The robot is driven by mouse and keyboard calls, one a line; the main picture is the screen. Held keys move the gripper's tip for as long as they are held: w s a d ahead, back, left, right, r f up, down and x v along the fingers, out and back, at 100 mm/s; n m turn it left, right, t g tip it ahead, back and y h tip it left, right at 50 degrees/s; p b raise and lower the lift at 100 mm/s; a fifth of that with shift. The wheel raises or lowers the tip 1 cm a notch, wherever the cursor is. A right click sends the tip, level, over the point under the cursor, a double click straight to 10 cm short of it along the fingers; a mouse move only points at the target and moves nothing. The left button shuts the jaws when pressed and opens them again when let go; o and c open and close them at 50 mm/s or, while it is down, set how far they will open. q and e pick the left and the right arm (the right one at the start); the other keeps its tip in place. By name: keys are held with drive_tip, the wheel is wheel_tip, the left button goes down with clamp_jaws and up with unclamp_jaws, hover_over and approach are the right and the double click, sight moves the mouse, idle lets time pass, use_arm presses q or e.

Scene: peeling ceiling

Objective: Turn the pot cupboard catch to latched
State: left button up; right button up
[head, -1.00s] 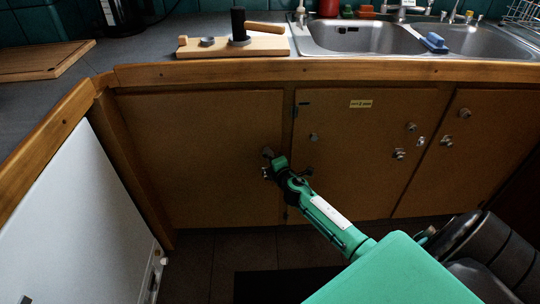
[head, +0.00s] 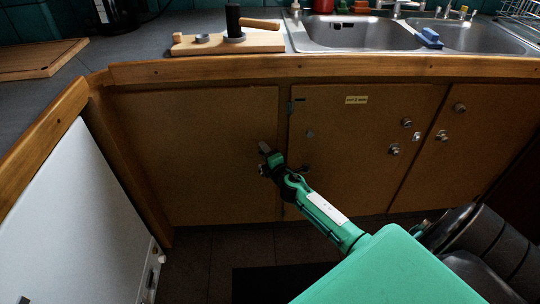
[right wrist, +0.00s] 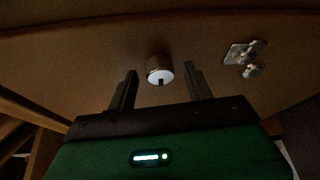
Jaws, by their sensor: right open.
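My right gripper (head: 264,148) is in front of the low wooden cupboard doors, close to the seam between the left door (head: 190,150) and the middle door (head: 350,180). A round metal knob with a dark slot (right wrist: 160,68) shows just beyond the fingertips. A metal catch with a plate and a turn piece (right wrist: 246,58) is to the right of the fingers, apart from them. I cannot tell which head-view fitting it is. My left gripper is out of view.
The middle door has a small yellow label (head: 357,100), too small to read, and metal fittings (head: 394,149) near its right edge. The worktop edge (head: 330,67) overhangs the doors. A white appliance front (head: 75,210) stands at the left. Floor is clear below the left door.

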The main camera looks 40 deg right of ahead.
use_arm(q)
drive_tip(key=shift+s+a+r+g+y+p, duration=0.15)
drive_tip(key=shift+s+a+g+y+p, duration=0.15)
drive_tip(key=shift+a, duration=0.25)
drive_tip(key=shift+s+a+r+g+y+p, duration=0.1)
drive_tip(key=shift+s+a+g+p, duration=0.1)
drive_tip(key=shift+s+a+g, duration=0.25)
use_arm(e)
drive_tip(key=s+a+r, duration=0.1)
drive_tip(key=s+a, duration=0.1)
drive_tip(key=s, duration=1.1)
drive_tip(key=shift+s+r, duration=0.15)
drive_tip(key=shift+s, duration=0.1)
drive_tip(key=shift+a, duration=0.1)
